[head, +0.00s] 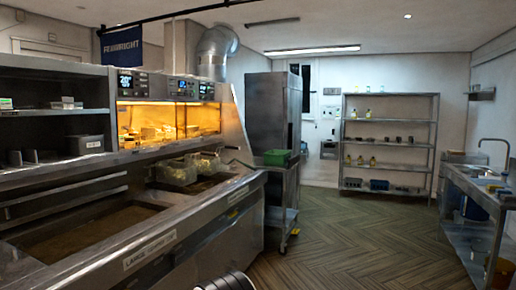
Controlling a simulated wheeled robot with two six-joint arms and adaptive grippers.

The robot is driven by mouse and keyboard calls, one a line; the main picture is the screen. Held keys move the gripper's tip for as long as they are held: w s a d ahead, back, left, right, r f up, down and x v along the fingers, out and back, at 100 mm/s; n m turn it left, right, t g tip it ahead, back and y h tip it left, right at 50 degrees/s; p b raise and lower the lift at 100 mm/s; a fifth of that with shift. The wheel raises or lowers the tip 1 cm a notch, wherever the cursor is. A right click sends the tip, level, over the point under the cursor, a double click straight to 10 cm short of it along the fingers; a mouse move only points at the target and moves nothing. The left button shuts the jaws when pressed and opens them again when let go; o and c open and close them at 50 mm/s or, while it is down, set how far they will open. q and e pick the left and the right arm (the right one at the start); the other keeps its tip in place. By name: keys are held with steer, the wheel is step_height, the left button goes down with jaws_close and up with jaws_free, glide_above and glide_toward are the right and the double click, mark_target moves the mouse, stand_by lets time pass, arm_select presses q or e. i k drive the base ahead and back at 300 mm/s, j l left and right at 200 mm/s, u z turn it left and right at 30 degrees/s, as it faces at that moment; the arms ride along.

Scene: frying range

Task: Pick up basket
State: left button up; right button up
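Two wire fryer baskets stand side by side at the far end of the frying range. The nearer basket (176,172) and the farther basket (207,162) both hold pale food. They sit at or over the fryer wells; I cannot tell how deep. A dark handle-like shape (234,153) shows to their right, near the range's end. Neither of my grippers can be made out. A dark ribbed piece at the bottom edge seems to be part of my arm, well short of the baskets.
The steel frying range (150,250) fills the left side, with an open vat (85,232) nearest me. A lit warming cabinet (165,122) stands behind the baskets. A trolley (280,190) carries a green crate (277,157). The wooden floor (350,245) to the right is clear.

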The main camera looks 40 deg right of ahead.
mark_target(207, 166)
steer(key=i+l+z, duration=0.15)
steer(key=i+l, duration=0.25)
steer(key=l, duration=0.4)
steer(key=i+l+z, duration=0.15)
steer(key=i+l, duration=0.3)
steer(key=l, duration=0.3)
steer(key=i+l+z, duration=0.15)
steer(key=i+l, duration=0.35)
steer(key=l, duration=0.25)
steer(key=i+l+z, duration=0.15)
steer(key=i+l, duration=0.35)
steer(key=l, duration=0.15)
